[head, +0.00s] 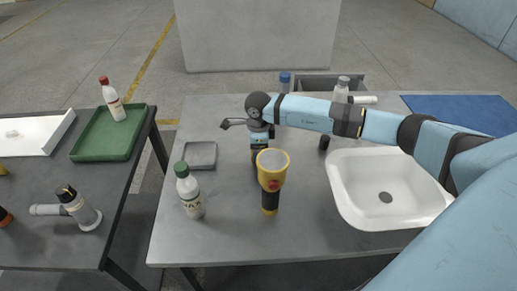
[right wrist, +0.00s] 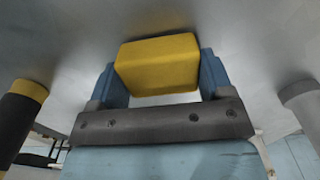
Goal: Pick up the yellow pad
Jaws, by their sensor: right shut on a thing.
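The yellow pad (right wrist: 157,65) is a block that sits between the two blue fingers of my right gripper (right wrist: 160,78) in the right wrist view. The gripper is shut on it. I cannot tell whether the pad touches the table. In the head view my right gripper (head: 257,160) points down over the middle of the grey table (head: 235,240). Its fingertips and the pad are hidden behind the yellow and black flashlight (head: 272,172). My left gripper is not in view.
A green-capped bottle (head: 190,195) and a grey square tray (head: 213,155) stand left of the flashlight. A white basin (head: 345,195) is at the right, a blue mat (head: 465,110) behind it. Bottles and a grey crate (head: 318,82) are at the back. The front left of the table is clear.

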